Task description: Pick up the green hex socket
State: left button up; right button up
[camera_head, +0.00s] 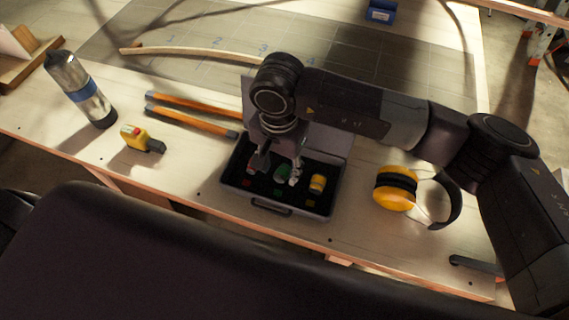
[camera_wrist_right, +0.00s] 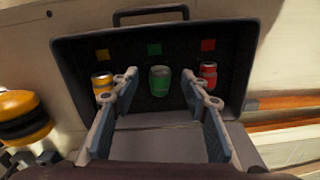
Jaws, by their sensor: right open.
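The green hex socket (camera_wrist_right: 160,81) stands in the middle of an open dark case (camera_wrist_right: 70,62), between a yellow socket (camera_wrist_right: 102,84) and a red socket (camera_wrist_right: 208,74). In the head view the green socket (camera_head: 282,174) is partly covered by my right gripper (camera_head: 278,176), which points down into the case (camera_head: 232,199). The fingers are open and apart, one on each side of the green socket in the wrist view, with nothing held. In that view the fingertips overlap the edges of the yellow and red sockets; I cannot tell whether they touch. My left gripper is not in view.
Yellow ear defenders (camera_head: 396,190) lie right of the case. Two orange-sided bars (camera_head: 192,122), a yellow tape measure (camera_head: 137,138) and a metal bottle (camera_head: 82,92) are to the left. A bent lath (camera_head: 195,53) lies behind. The case lid (camera_head: 328,140) stands open behind the sockets.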

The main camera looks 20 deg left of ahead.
aim_at(282, 173)
jog(key=shift+f, duration=1.3)
grip_shut()
jog(key=shift+r, duration=0.15)
